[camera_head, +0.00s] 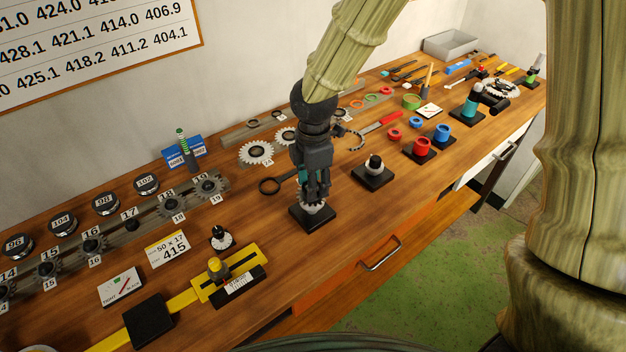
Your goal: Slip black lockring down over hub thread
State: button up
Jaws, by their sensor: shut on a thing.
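My gripper (314,197) points straight down over a black square base (298,219) near the middle of the bench. Its fingers are shut close to the top of a pale toothed hub part (317,209) standing on that base. The black lockring is not clearly visible; the dark fingers cover the spot between them and the top of the hub. I cannot tell whether the ring touches the thread. The hub thread itself is hidden by the fingers.
A second black base with a small hub (374,165) stands to the right. A black-handled tool (272,186) lies just left of my gripper. A yellow gauge (217,272) and small black-topped part (221,238) are at front left.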

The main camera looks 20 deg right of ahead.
jog(key=shift+f, duration=0.1)
jog(key=o, duration=0.8)
notch_tip(320, 180, up, 12)
jog(key=shift+s, duration=0.15)
dwell(0.4)
dwell(0.4)
